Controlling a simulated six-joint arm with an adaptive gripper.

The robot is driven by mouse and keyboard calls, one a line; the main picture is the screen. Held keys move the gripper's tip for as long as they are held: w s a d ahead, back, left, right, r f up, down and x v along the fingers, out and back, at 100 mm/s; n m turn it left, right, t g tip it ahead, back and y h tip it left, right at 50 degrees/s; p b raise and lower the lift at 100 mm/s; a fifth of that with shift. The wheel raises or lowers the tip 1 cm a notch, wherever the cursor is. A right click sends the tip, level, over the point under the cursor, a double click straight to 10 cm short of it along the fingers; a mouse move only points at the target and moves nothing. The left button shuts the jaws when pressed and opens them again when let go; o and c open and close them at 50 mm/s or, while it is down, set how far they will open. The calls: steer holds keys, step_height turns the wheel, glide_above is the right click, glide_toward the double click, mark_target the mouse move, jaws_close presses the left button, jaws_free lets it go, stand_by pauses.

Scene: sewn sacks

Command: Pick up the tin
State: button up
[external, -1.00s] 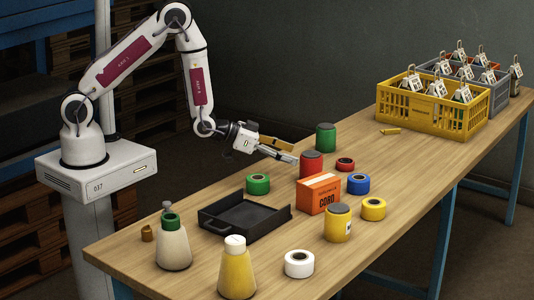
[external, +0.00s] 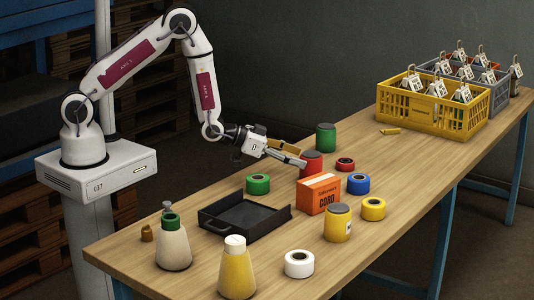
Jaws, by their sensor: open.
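Three tins with grey lids stand upright on the wooden table: a red tin (external: 313,168), a green tin (external: 325,138) behind it, and a yellow tin (external: 338,224) nearer the front. My gripper (external: 299,156) is open, with its fingers pointing right and slightly down. The fingertips are at the upper left of the red tin and overlap its edge in this view. I cannot tell whether they touch it. No tin is between the fingers as far as I can see.
An orange cord box (external: 318,196) stands just in front of the red tin. Red (external: 345,164), blue (external: 358,184) and green (external: 258,184) tape rolls lie around. A black tray (external: 209,223) is at left; a yellow crate (external: 391,107) with bottles stands far right.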

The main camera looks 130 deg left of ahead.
mark_target(311, 159)
steer(key=shift+w+a, duration=0.1)
stand_by(0.3)
steer(key=shift+x, duration=2.5)
steer(key=shift+r, duration=0.1)
steer(key=shift+a, duration=0.1)
steer(key=c, duration=1.6)
steer(key=shift+r, duration=0.15)
steer(key=shift+r, duration=4.9)
